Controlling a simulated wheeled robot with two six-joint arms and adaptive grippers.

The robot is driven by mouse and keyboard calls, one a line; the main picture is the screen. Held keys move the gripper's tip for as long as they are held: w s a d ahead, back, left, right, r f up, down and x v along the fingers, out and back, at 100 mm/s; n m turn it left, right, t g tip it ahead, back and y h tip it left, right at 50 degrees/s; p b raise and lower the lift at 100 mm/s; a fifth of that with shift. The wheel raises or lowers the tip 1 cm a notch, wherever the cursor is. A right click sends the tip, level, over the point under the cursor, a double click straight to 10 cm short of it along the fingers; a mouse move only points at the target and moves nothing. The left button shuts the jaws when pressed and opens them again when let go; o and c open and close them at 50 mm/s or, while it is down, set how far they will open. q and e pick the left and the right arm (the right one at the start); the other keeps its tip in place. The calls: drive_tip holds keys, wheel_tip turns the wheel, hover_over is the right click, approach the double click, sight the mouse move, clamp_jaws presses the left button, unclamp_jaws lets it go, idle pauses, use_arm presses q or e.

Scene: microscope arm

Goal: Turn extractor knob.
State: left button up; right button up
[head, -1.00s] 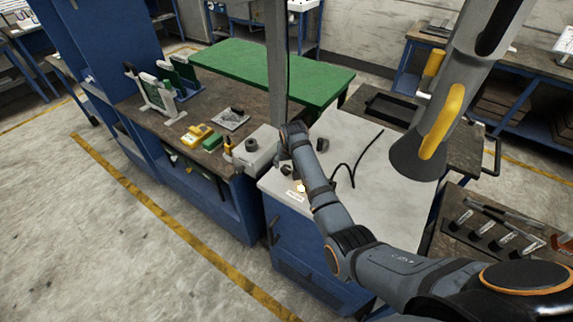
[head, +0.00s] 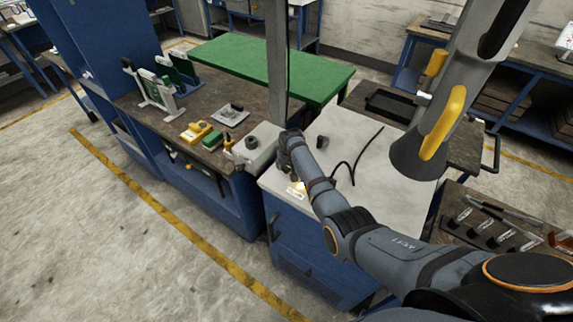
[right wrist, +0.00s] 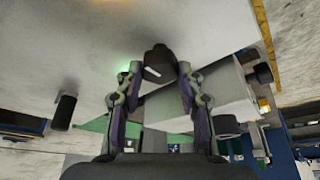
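The extractor knob (right wrist: 158,64) is a dark round knob with a white pointer line, on the pale top of the blue cabinet. It shows in the right wrist view, between the fingertips of my right gripper (right wrist: 158,74). The fingers are parted on either side of it, with a narrow gap on each side; I see no clear grip. In the head view my right gripper (head: 290,154) is low over the near left corner of the pale top and hides the knob. The grey extractor hood (head: 425,150) with its yellow handle hangs at the right. My left gripper is out of view.
Another black knob-like part (head: 322,142) stands on the pale top (head: 350,135), beside a black cable (head: 345,168). A grey post rises behind my gripper. A grey box (head: 257,150) and yellow tool (head: 196,132) lie on the left bench.

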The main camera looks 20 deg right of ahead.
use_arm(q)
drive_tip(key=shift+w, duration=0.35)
use_arm(e)
drive_tip(key=c, duration=0.3)
